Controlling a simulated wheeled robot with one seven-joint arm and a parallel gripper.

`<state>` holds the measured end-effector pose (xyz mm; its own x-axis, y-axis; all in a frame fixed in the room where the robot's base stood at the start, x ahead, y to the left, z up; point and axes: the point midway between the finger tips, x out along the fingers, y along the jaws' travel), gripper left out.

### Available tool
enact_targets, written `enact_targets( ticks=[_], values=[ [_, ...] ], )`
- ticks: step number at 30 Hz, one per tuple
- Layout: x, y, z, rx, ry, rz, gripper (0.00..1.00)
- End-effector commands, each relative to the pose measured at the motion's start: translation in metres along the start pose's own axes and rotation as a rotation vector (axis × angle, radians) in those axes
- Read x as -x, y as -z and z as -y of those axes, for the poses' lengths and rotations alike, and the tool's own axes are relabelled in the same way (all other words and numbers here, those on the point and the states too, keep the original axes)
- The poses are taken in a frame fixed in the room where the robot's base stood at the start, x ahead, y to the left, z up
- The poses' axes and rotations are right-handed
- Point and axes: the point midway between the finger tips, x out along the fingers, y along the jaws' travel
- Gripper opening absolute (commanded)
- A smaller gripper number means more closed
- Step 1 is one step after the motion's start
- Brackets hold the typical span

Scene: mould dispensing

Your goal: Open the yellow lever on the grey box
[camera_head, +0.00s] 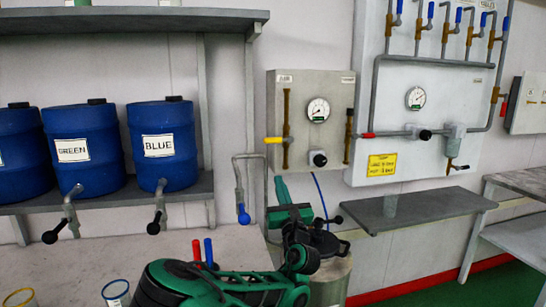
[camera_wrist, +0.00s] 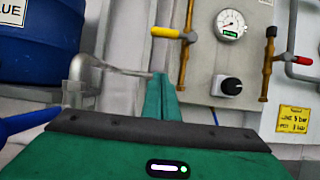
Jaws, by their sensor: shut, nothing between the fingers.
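The grey box (camera_head: 333,95) hangs on the wall, with a round gauge, a black knob and a brass pipe on each side. It also shows in the wrist view (camera_wrist: 205,75). The yellow lever (camera_head: 272,140) is on the left brass pipe and points left, across the vertical pipe. The fingertips (camera_wrist: 160,76) show in the wrist view.
Blue barrels (camera_head: 164,140) with taps stand on a shelf at left. A bent grey pipe with a blue lever (camera_head: 242,213) is left of my gripper. A grey canister (camera_head: 331,278) stands below. A small shelf (camera_head: 420,210) is at right.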

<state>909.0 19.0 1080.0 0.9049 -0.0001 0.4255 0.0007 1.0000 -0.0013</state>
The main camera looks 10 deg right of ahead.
Motion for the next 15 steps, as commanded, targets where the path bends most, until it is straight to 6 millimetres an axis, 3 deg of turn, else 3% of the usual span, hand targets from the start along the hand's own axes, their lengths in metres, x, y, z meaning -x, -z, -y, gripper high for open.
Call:
enact_targets(
  ticks=[15],
  values=[
    [-0.0067,0.0005,0.0011,-0.004,0.003,-0.001,0.0]
  ],
)
